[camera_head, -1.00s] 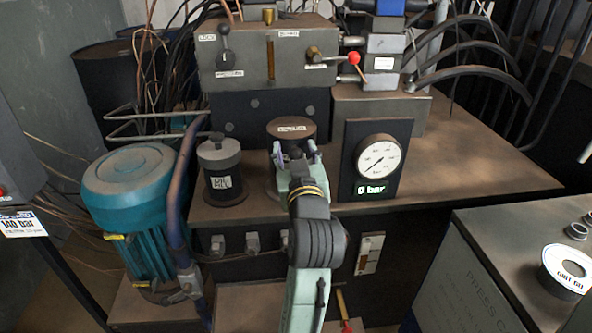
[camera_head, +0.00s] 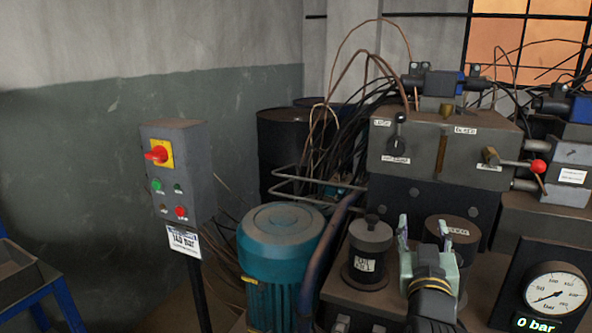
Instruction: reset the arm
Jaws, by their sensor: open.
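My gripper (camera_head: 424,233) is at the lower right of the head view, its two pale green fingers pointing up and spread apart. It is open, with nothing seen between the fingers. It appears in front of a dark round cylinder with a labelled brown top (camera_head: 455,229), partly hiding it; I cannot tell whether they touch. My dark wrist runs down out of the bottom edge, and the rest of my arm is out of view.
A lidded black canister (camera_head: 370,250) stands just left of my gripper, and a teal motor (camera_head: 277,262) further left. A pressure gauge (camera_head: 555,292) reading 0 bar is at right. A control box (camera_head: 180,172) stands on a post. A valve block (camera_head: 445,150) is behind.

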